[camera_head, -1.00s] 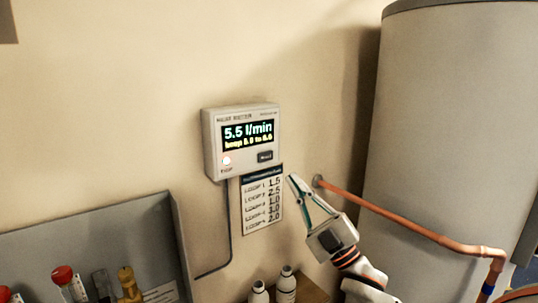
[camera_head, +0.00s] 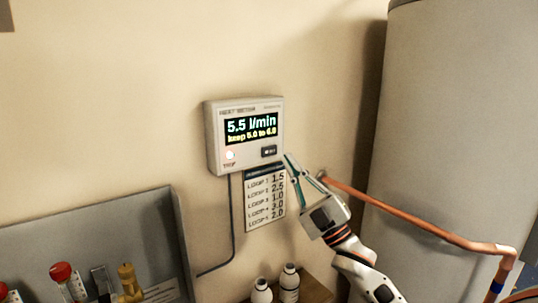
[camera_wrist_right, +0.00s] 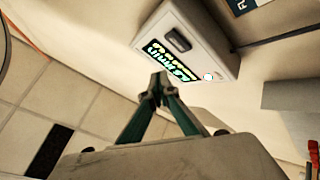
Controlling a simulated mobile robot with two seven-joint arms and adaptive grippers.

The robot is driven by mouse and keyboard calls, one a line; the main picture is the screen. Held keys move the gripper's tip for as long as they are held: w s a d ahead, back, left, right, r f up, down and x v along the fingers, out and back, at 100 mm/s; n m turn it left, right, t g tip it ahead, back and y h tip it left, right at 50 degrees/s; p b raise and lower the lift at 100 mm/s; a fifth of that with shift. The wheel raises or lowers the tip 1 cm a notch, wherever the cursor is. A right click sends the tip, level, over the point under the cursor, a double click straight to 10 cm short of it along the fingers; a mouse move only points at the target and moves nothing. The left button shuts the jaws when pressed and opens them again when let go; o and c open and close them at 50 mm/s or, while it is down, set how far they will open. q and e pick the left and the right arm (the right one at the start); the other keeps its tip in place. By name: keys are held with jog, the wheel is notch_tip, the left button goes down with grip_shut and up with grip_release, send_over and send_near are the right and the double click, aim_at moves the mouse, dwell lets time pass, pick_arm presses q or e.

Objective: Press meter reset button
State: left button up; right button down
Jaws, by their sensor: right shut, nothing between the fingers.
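The meter (camera_head: 245,108) is a pale box on the wall. Its lit display (camera_head: 250,130) reads 5.5 l/min, with "keep 5.0 to 6.0" below. A dark button (camera_head: 269,152) sits at its lower right and a lit lamp (camera_head: 230,155) marked TRIP at its lower left. My right gripper (camera_head: 288,157) is shut and empty, its tips just right of the meter near the dark button. In the right wrist view, the shut fingertips (camera_wrist_right: 160,79) appear below the meter (camera_wrist_right: 210,40), with the dark button (camera_wrist_right: 178,39) above them. Contact cannot be told. My left gripper is out of view.
A loop chart (camera_head: 265,200) hangs under the meter, and a cable (camera_head: 231,225) runs down beside it. A copper pipe (camera_head: 410,222) runs right in front of a large grey tank (camera_head: 455,120). Two white bottles (camera_head: 289,283) stand below. A grey panel (camera_head: 110,235) with valves is at lower left.

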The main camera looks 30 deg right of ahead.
aim_at(269, 151)
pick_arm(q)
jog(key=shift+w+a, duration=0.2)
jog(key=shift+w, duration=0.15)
pick_arm(e)
jog(key=w, duration=0.4)
jog(key=shift+w+a, duration=0.15)
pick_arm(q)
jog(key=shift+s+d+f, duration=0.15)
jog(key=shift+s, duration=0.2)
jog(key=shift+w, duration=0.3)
pick_arm(e)
jog(key=shift+w, duration=0.1)
dwell(0.3)
jog(key=shift+w, duration=0.25)
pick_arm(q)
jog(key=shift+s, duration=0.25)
pick_arm(e)
jog(key=shift+w, duration=0.15)
